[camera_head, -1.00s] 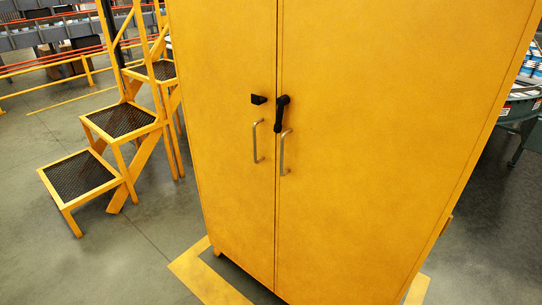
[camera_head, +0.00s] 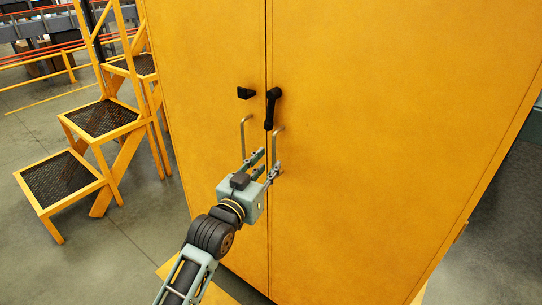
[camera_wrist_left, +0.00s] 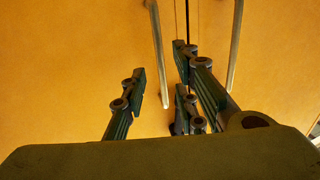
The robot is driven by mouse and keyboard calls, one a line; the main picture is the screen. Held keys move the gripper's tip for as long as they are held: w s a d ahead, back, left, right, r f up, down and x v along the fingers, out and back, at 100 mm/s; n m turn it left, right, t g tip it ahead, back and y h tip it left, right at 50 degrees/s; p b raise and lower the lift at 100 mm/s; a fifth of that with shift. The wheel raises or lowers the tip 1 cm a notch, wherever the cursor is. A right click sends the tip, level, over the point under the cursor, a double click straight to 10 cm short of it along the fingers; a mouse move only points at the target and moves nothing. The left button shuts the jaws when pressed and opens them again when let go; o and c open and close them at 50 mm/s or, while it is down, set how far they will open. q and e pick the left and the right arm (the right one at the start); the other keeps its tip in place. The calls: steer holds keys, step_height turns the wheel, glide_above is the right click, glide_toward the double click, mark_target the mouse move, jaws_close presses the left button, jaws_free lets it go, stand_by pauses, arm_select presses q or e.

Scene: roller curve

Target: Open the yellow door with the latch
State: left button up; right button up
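The yellow door with the latch is the right door (camera_head: 370,130) of a tall cabinet, and it is shut. A black latch lever (camera_head: 271,108) hangs down on its left edge. A metal bar handle (camera_head: 278,143) sits just below the latch and also shows in the left wrist view (camera_wrist_left: 236,45). My left gripper (camera_head: 268,162) is open in front of the handles, below the latch. In the left wrist view its fingers (camera_wrist_left: 160,75) are apart, with the left door's handle (camera_wrist_left: 157,50) appearing between them; I cannot tell whether they touch it. My right gripper is not in view.
The left door (camera_head: 205,130) is shut and carries a black block (camera_head: 246,93) and its own bar handle (camera_head: 243,133). Yellow steps (camera_head: 100,120) with dark mesh treads stand left of the cabinet. Grey floor (camera_head: 90,265) is free at the lower left.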

mark_target(273, 158)
arm_select(q)
steer(key=shift+x, duration=2.5)
steer(key=shift+f, duration=0.1)
steer(key=shift+c, duration=0.3)
jaws_close()
